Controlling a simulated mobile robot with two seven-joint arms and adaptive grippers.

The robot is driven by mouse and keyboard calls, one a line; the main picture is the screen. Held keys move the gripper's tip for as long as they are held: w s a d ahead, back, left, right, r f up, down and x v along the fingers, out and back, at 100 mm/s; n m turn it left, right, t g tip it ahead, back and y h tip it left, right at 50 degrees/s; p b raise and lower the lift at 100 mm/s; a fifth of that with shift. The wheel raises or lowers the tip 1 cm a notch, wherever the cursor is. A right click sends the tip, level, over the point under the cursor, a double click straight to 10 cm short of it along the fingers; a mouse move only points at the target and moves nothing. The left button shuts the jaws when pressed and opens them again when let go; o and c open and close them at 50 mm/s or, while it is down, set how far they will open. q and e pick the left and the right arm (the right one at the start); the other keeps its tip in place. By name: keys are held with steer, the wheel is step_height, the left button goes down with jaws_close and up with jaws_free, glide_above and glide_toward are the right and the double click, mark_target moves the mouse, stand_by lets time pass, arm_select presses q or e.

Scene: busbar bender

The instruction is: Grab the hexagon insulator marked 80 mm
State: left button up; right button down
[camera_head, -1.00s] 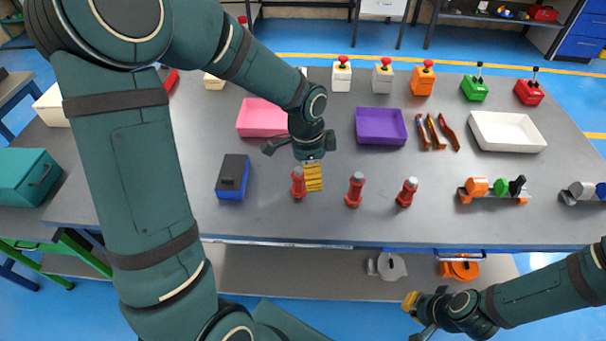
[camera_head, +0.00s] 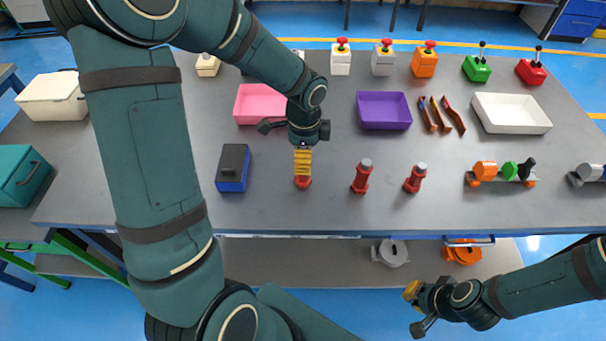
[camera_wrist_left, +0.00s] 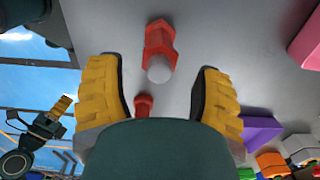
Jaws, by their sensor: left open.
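Three red insulators with grey tops stand upright in a row near the table's front: a left one (camera_head: 303,183), a middle one (camera_head: 361,178) and a right one (camera_head: 415,179). No size marking is readable. My left gripper (camera_head: 303,160) points down at the left insulator and hides its upper part. In the left wrist view, its yellow-padded fingers (camera_wrist_left: 158,72) are open, with a red insulator (camera_wrist_left: 158,45) ahead between them, gaps on both sides. Another insulator (camera_wrist_left: 143,104) is partly hidden at the palm. My right gripper (camera_head: 413,308) hangs before the table; its opening is unclear.
A blue box with a dark top (camera_head: 233,168) stands left of the insulators. Behind are a pink tray (camera_head: 240,116), a purple tray (camera_head: 384,124) and a white tray (camera_head: 512,128). Clamp-like parts (camera_head: 500,178) lie to the right. The table between them is clear.

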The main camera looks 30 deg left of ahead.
arm_select(q)
step_height(320, 180, down, 6)
steer(key=shift+r+b, duration=0.15)
steer(key=shift+b, duration=0.6)
jaws_close()
